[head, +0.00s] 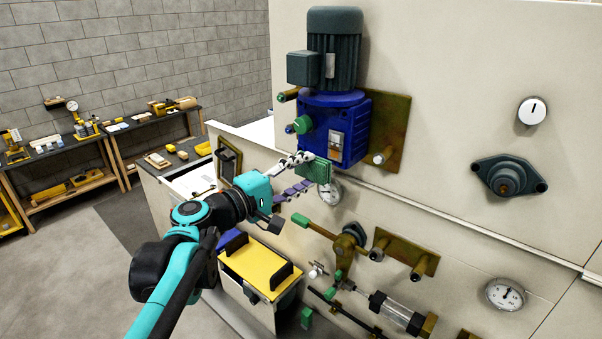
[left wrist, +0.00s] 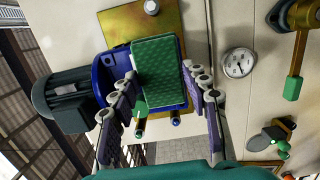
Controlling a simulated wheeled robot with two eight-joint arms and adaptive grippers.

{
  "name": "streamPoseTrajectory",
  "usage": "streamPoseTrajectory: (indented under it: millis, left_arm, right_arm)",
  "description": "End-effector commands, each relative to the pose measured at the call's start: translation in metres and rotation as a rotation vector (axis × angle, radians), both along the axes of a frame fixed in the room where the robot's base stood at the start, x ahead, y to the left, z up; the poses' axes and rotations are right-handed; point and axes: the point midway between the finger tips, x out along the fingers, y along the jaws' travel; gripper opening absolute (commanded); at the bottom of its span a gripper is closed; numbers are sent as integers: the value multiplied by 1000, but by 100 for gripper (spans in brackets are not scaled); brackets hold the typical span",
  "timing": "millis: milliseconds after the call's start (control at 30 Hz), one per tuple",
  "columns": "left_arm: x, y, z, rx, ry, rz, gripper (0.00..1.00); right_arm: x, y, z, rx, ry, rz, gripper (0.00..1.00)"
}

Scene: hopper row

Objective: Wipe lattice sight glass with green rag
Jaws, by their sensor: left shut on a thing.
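My left gripper (head: 307,170) comes in from the left, its fingers shut on a green rag (head: 319,172), a small block-like pad with a crosshatched face. In the left wrist view the rag (left wrist: 158,65) shows between the fingertips of my left gripper (left wrist: 167,88). The rag is in front of the lower part of a blue gearbox (head: 357,122); I cannot tell whether it touches anything. A pale framed window (head: 336,142) on the gearbox's front may be the sight glass, but its lattice is too small to make out. My right gripper is not in view.
A dark motor (head: 334,48) stands on the gearbox. A pressure gauge (head: 329,192) is close behind the rag. A brass valve with a green-tipped lever (head: 322,231) is below. A yellow-topped cart (head: 258,266) stands beneath my left arm. Workbenches line the far wall.

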Motion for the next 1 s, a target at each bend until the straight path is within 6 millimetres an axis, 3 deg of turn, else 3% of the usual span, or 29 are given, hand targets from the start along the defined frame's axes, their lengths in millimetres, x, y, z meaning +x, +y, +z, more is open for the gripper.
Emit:
streamPoseTrajectory:
  millis: [467,700,1000]
  left_arm:
    - [53,-40,-1,0,0,-3,14]
    - [52,-38,32,0,0,-1,14]
    - [52,-38,41,0,0,-1,14]
  right_arm:
    - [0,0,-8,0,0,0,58]
    - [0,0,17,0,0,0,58]
    - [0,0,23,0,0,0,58]
